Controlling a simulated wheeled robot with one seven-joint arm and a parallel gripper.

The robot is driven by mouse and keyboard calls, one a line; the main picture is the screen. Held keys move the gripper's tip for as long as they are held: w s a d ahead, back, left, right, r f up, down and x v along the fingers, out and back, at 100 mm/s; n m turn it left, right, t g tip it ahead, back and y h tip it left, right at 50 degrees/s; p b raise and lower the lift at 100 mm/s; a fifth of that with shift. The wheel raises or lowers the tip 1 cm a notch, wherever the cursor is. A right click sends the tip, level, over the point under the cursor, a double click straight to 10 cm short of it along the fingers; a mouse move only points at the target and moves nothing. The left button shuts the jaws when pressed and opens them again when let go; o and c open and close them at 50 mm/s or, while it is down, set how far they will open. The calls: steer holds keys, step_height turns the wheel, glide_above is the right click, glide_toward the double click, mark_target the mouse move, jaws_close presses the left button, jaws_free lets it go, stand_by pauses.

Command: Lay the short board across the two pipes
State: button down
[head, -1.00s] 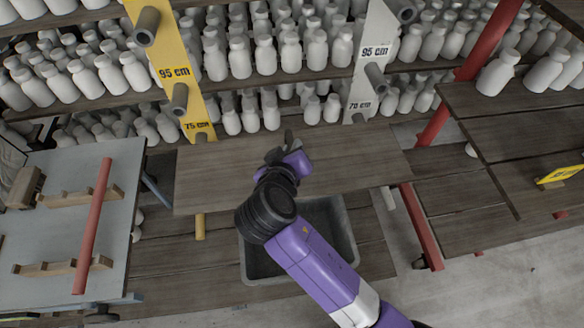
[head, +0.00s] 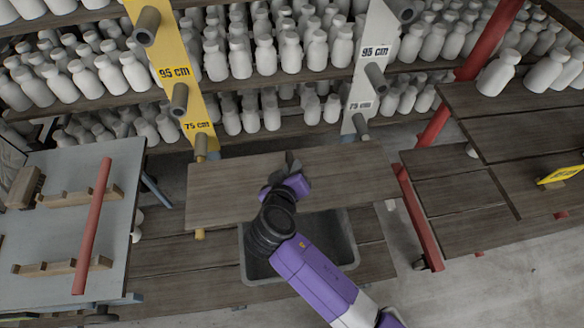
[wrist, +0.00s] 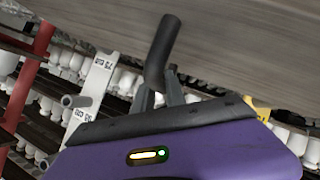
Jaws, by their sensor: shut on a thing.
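The short board (head: 235,195) is a grey-brown plank in the head view, held in the air in front of the shelves. My gripper (head: 290,165) is over its middle, shut on a dark bent handle (wrist: 162,45) against the board, whose surface (wrist: 240,35) fills the top of the wrist view. Pipes stick out at several heights from a yellow post (head: 165,60) and a white post (head: 372,50). The lowest visible ones are a left pipe (head: 200,147) and a right pipe (head: 360,124), just behind the board's far edge. I see no contact between board and pipes.
Shelves of white bottles (head: 265,55) stand behind the posts. A grey bin (head: 345,240) is below the board. A pale cart (head: 60,235) with a red bar (head: 92,225) is at left; a wooden table (head: 520,120) and red posts are at right.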

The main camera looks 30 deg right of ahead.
steer(key=shift+f, duration=0.15)
steer(key=c, duration=1.4)
jaws_free()
steer(key=shift+o, duration=0.2)
steer(key=shift+s+a+r, duration=0.1)
steer(key=shift+r, duration=0.15)
steer(key=v, duration=1.1)
steer(key=shift+s+a+b, duration=0.2)
steer(key=shift+s+b, duration=0.05)
steer(key=shift+b, duration=0.05)
steer(key=shift+r, duration=0.1)
